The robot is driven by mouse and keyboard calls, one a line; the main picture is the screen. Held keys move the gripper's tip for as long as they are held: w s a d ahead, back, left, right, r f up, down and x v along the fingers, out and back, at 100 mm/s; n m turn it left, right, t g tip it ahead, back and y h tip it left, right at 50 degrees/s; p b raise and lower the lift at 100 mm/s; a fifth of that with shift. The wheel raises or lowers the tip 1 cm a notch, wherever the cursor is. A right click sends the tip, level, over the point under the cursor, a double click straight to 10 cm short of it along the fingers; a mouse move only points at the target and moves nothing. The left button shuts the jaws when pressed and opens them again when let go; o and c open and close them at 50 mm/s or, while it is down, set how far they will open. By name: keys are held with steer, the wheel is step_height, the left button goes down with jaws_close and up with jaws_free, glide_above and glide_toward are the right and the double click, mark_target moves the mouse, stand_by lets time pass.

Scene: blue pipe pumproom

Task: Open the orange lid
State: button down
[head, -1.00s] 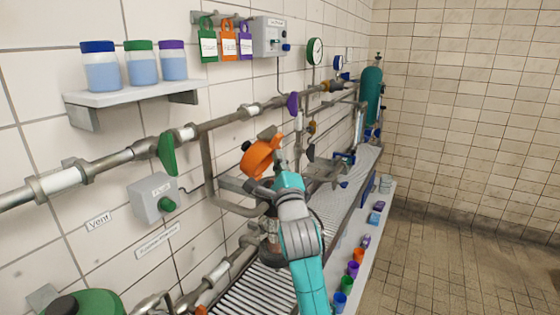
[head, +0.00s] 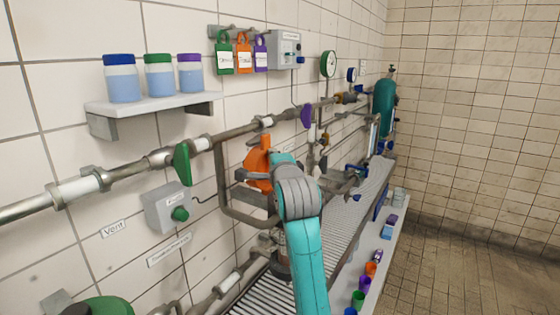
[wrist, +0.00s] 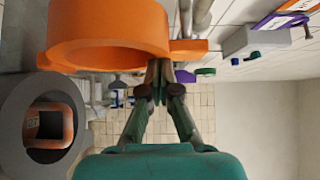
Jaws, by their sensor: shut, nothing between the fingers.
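The orange lid (head: 258,158) stands tipped up near the wall pipes in the head view, partly hidden behind my arm. In the wrist view the lid (wrist: 110,28) is a thick orange ring at the top, with a flat orange tab on its right side. A round grey vessel mouth (wrist: 18,105) with orange inside lies at the lower left, below and apart from the lid's ring. My gripper (wrist: 157,80) is shut and empty. Its fingertips are at the lid's lower right edge near the tab; I cannot tell whether they touch. In the head view my arm hides the fingers.
Wall pipes with a green valve handle (head: 181,164) and a purple handle (head: 306,116) run behind my arm. A grey box with a green button (head: 180,213) is on the wall. A ribbed bench (head: 345,215) lies below, with small coloured cups (head: 365,283) on its right ledge.

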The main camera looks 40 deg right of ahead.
steer(key=shift+w+a+r, duration=0.1)
steer(key=shift+w+a, duration=0.05)
steer(key=shift+w, duration=0.35)
stand_by(0.3)
